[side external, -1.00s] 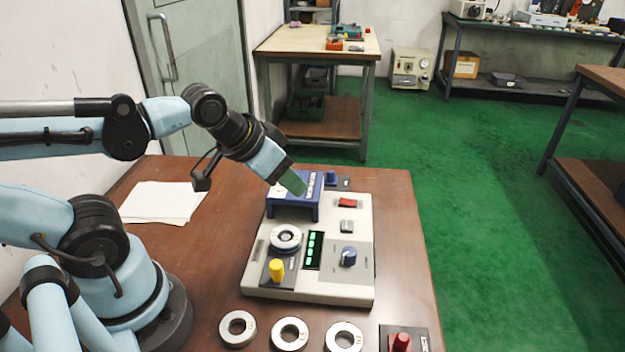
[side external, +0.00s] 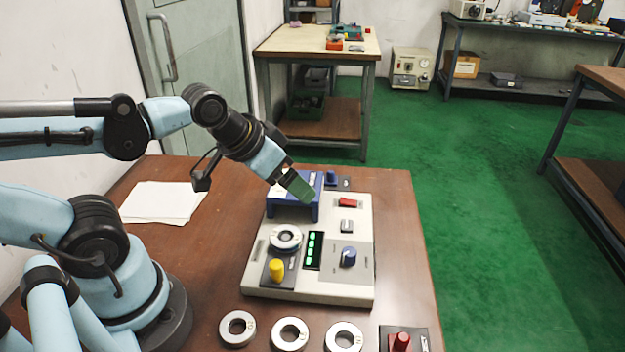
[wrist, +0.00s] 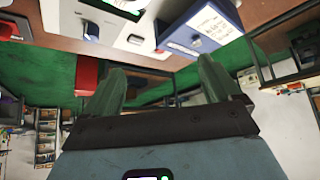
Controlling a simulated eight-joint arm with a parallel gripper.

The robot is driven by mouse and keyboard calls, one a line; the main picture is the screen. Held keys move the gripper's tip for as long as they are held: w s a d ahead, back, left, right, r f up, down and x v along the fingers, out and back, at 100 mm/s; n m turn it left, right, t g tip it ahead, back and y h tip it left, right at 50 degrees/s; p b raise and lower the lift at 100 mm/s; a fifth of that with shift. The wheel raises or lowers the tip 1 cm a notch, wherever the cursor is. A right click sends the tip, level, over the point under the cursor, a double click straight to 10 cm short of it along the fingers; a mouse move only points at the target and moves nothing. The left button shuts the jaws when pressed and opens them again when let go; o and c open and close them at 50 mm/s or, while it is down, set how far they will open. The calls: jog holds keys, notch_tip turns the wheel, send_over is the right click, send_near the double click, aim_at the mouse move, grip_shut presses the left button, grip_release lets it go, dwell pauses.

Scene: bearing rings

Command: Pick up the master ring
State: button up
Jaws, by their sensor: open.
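One metal ring (side external: 285,238) sits on the round seat of the grey-white gauge unit (side external: 335,285), behind a yellow knob. Three more metal rings lie in a row on the table in front: left (side external: 238,328), middle (side external: 290,333) and right (side external: 344,338). They carry small marks I cannot read, so I cannot tell which ring is the master. My gripper (side external: 301,188) has green fingers and hangs over the blue stand at the back of the unit, away from all the rings. In the wrist view my gripper (wrist: 160,78) has its fingers apart with nothing held between them.
The blue stand (side external: 292,197) rises from the unit's back left. A blue selector knob (side external: 348,257) and a red switch (side external: 348,202) stand on the unit. A red knob on a dark plate (side external: 400,342) is at the front right. White paper (side external: 162,202) lies at the left.

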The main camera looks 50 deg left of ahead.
jog(key=m+g, duration=0.2)
jog(key=g, duration=0.1)
jog(key=m+g, duration=0.3)
jog(key=g, duration=0.1)
send_over(286, 236)
jog(key=f, duration=0.4)
jog(key=shift+s+a, duration=0.15)
jog(key=shift+s, duration=0.05)
jog(key=shift+w+f, duration=0.1)
jog(key=shift+f, duration=2.55)
jog(key=c, duration=1.4)
jog(key=shift+c, duration=0.2)
jog(key=shift+r, duration=0.1)
